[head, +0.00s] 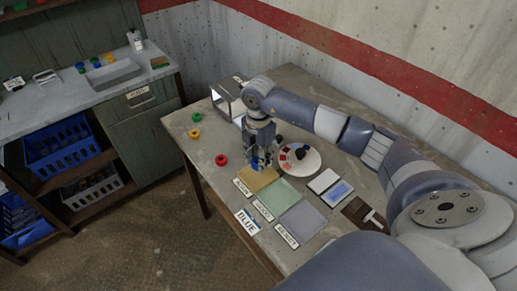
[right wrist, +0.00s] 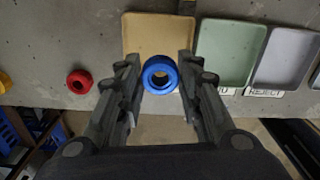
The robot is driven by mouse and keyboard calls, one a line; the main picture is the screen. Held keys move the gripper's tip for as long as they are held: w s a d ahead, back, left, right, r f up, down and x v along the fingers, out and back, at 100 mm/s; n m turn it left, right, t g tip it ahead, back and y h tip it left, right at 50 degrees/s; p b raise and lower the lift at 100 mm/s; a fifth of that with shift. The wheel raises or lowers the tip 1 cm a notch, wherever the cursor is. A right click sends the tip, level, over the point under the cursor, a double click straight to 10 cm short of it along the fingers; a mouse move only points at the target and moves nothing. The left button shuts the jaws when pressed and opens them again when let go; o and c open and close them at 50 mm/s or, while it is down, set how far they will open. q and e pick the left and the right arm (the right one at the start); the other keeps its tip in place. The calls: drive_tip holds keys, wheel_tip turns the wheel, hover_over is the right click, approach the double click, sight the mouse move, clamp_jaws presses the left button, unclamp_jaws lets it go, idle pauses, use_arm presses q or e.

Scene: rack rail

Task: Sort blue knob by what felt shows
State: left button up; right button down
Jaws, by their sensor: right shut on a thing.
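My right gripper (head: 260,160) is over the tan tray (head: 257,179) on the table. In the right wrist view its fingers (right wrist: 160,80) are shut on the blue knob (right wrist: 160,74), a ring with a dark hole. The knob appears over the near edge of the tan tray; its height above it is hard to tell. To the right lie a green tray (head: 281,196) and a grey tray (head: 304,219), the grey one beside a REJECT label (right wrist: 264,92). A card reading BLUE (head: 247,221) lies at the table's front edge. My left gripper is not in view.
A red knob (head: 221,159), yellow knob (head: 194,133) and green knob (head: 197,116) stand left on the table. A white disc with coloured patches (head: 311,160), a blue pad (head: 338,193) and a brown block (head: 356,211) lie right. A side bench (head: 60,98) stands left.

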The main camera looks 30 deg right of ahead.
sight(259, 176)
drive_tip(key=shift+w+d+r+m, duration=0.15)
drive_tip(key=shift+w+d+m, duration=0.15)
drive_tip(key=shift+m, duration=0.4)
drive_tip(key=shift+f, duration=0.25)
drive_tip(key=shift+s+f+b, duration=0.1)
drive_tip(key=shift+f+b, duration=0.45)
drive_tip(key=shift+b, duration=0.1)
wheel_tip(259, 176, down, 4)
drive_tip(key=b, duration=0.2)
drive_tip(key=shift+b, duration=0.35)
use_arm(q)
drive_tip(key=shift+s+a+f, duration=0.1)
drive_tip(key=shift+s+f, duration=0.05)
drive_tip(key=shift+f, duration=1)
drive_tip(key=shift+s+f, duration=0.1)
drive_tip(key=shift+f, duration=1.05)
use_arm(e)
drive_tip(key=shift+f, duration=0.45)
use_arm(q)
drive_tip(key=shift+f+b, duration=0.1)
drive_tip(key=shift+b, duration=0.3)
use_arm(e)
drive_tip(key=shift+f, duration=0.2)
drive_tip(key=c, duration=1)
unclamp_jaws()
drive_tip(key=shift+c, duration=0.2)
